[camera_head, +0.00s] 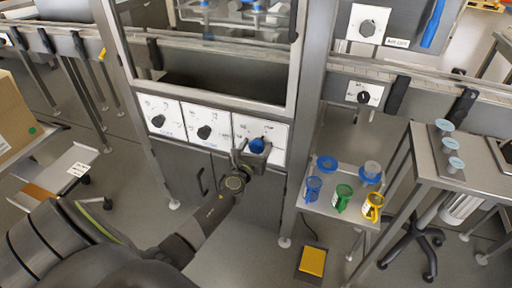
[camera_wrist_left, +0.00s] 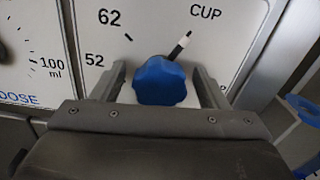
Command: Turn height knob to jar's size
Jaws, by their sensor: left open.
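The blue height knob (camera_wrist_left: 160,82) sits on a white dial panel (camera_head: 272,131) marked 52, 62 and CUP in the left wrist view. Its black-and-white pointer (camera_wrist_left: 181,45) leans up and right, to the right of the 62 mark and just below the word CUP. My left gripper (camera_wrist_left: 161,76) is open, with one finger on each side of the knob; I cannot tell whether they touch it. In the head view, my left gripper (camera_head: 252,148) is at the knob (camera_head: 257,145). My right gripper is not in view.
Two panels with black knobs (camera_head: 204,132) lie left of the blue one. Blue, green and yellow jugs (camera_head: 343,197) stand on a small shelf at the right. A steel frame post (camera_head: 303,130) rises close to the right of the dial panel.

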